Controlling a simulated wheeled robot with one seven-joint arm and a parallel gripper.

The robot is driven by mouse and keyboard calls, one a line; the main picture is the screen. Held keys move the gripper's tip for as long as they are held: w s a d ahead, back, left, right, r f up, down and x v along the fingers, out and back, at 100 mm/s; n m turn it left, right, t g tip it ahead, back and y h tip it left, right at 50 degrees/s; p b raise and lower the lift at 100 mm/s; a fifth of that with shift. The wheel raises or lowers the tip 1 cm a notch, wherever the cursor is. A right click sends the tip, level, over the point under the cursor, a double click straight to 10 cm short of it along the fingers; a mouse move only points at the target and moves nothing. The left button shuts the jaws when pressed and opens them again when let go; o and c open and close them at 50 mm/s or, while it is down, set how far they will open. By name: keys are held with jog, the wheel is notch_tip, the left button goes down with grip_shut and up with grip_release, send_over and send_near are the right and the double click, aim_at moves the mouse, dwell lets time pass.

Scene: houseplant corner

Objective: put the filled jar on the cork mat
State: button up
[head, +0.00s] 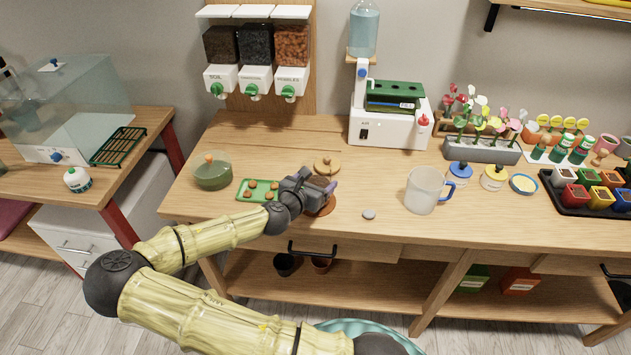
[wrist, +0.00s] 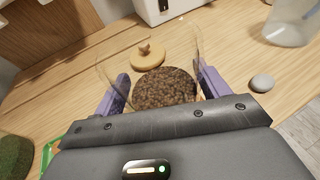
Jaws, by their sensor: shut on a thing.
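My gripper (head: 322,187) is over the front middle of the wooden bench, shut on a clear glass jar. In the wrist view the purple fingers of my gripper (wrist: 163,84) are on both sides of the jar (wrist: 166,92), which is open at the top and holds brown grainy fill. In the head view the jar is mostly hidden by my gripper.
A cork lid with a knob (head: 327,165) lies just behind the jar. A green tray (head: 259,190) with small brown balls and a green-filled bowl (head: 212,172) are to the left. A grey pebble (head: 369,214) and a glass mug (head: 424,190) are to the right.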

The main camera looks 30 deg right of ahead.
jog(key=shift+f, duration=0.15)
jog(key=o, duration=1.2)
jog(key=shift+o, duration=0.2)
jog(key=shift+r, duration=0.2)
jog(key=v, duration=1.2)
